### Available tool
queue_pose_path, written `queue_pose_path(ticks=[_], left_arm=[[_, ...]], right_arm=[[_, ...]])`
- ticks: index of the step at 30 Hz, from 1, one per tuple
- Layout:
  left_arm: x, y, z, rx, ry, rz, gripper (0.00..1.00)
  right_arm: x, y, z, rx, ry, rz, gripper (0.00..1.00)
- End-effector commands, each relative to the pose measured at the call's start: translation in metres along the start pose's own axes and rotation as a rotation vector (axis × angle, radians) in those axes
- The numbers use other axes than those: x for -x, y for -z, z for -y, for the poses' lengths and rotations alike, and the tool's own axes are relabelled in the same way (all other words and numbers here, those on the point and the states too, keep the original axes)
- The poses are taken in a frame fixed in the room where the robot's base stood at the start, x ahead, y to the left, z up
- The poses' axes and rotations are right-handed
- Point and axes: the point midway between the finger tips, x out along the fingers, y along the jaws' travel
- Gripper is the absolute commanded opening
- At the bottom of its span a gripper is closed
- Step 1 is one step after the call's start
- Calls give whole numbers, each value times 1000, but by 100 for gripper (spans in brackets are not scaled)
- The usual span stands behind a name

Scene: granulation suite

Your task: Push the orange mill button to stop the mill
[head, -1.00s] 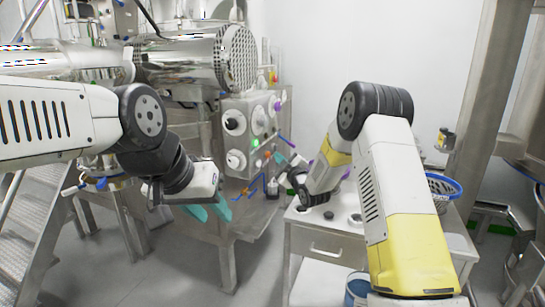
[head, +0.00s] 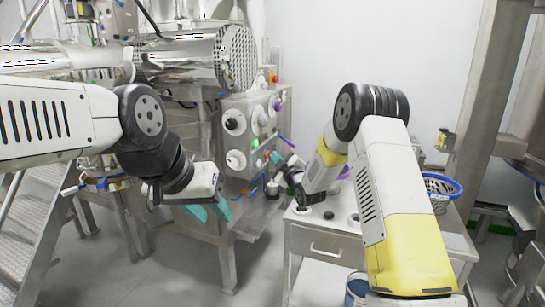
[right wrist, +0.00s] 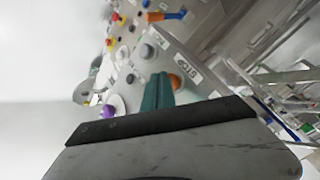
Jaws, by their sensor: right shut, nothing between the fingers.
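The orange mill button (right wrist: 176,81) shows in the right wrist view on the face of a grey control panel, beside a small lettered label (right wrist: 187,68). My right gripper (right wrist: 158,90) is shut and empty, its teal fingertips together right beside the button and partly covering it. I cannot tell whether they touch it. In the head view my right gripper (head: 275,157) is at the lower right of the control panel (head: 240,108), hiding the orange button there. A green button (head: 255,143) shows close by. My left gripper (head: 214,210) is open and empty, low in front of the steel stand.
A perforated steel drum end (head: 238,58) is above the panel.

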Motion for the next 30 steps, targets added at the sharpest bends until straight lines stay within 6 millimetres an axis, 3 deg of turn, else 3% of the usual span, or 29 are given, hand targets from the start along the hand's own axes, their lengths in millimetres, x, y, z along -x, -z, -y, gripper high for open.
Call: queue_pose_path(ticks=[22, 30], left_arm=[[0, 0, 0, 0, 0, 0, 36], [0, 0, 0, 0, 0, 0, 36]], right_arm=[[-4, 3, 3, 0, 0, -1, 0], [4, -2, -3, 1, 0, -1, 0]])
